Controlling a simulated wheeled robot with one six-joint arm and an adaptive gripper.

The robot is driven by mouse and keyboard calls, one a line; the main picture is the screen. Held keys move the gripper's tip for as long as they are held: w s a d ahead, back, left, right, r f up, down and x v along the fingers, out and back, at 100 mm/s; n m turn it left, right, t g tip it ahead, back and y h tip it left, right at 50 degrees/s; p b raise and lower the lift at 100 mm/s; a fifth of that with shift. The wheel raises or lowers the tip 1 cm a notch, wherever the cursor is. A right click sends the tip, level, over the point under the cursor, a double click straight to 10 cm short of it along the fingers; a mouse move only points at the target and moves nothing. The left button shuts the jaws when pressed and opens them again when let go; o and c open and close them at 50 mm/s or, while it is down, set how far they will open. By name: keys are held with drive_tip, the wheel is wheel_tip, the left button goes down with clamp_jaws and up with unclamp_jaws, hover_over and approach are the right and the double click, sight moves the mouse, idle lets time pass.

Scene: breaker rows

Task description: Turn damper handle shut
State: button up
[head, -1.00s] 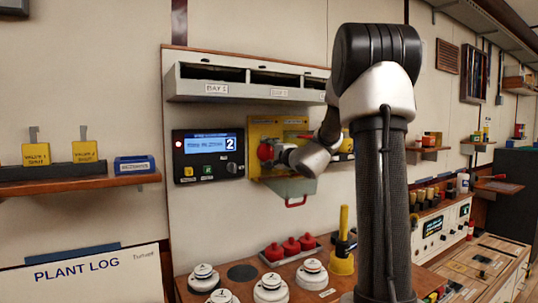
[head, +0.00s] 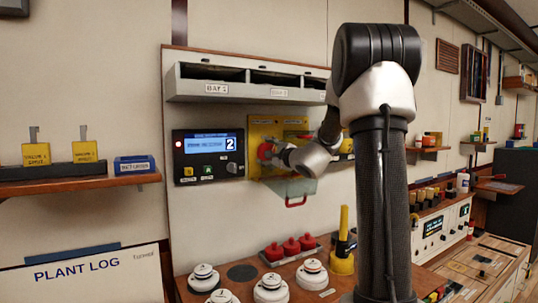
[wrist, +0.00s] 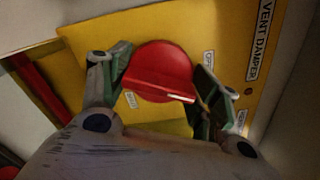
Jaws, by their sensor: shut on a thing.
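The damper handle is a round red knob with a raised bar across it (wrist: 160,72). It sits on a yellow plate (wrist: 150,22) labelled VENT DAMPER. In the wrist view the bar runs nearly level, sloping slightly down to the right, and its right end points towards my right finger. My gripper (wrist: 163,68) is shut on the knob, one finger on each side. In the head view the knob (head: 265,151) shows at the left of my gripper (head: 275,153), which hides part of the plate. Small white labels lie around the knob; their text is hard to read.
A panel with a blue screen (head: 207,146) is just left of the plate. A grey shelf unit (head: 250,95) juts out above. A clear flap with a red handle (head: 296,201) hangs below. Red and white knobbed pieces stand on the bench (head: 325,283) below.

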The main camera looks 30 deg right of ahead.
drive_tip(key=m, duration=0.6)
drive_tip(key=shift+f+m, duration=0.1)
drive_tip(key=shift+m, duration=0.2)
drive_tip(key=m, duration=0.6)
idle(0.4)
drive_tip(key=o, duration=1)
drive_tip(key=s, duration=1.2)
drive_tip(key=shift+d, duration=0.2)
drive_tip(key=shift+s, duration=0.1)
